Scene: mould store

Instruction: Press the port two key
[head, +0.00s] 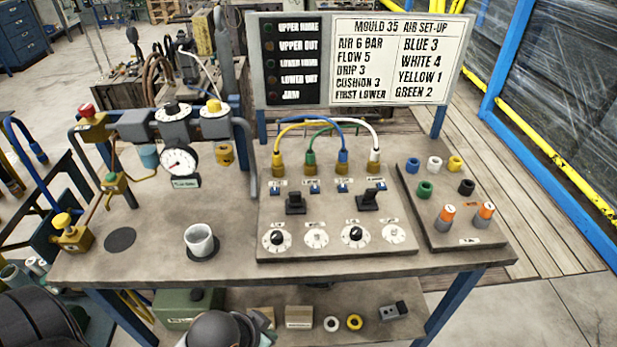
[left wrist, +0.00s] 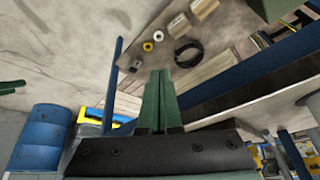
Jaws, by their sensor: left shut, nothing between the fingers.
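The grey port panel (head: 330,215) lies on the workbench. Yellow, green, blue and white hose fittings stand in a row along its back. A small blue key sits in front of each fitting; the second key from the left (head: 314,188) is in front of the green fitting (head: 310,162). The key labels are too small to read. My left gripper (left wrist: 160,72) shows its two green fingers closed together and empty in the left wrist view, with the lower shelf's items beyond. Its fingers are not clear in the head view. My right gripper is not in view.
Two black levers (head: 295,203) and several dials stand in front of the keys. A white cup (head: 200,241) and a pressure gauge (head: 179,162) are on the left. A side panel (head: 450,205) holds coloured caps. A sign board (head: 360,60) rises behind.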

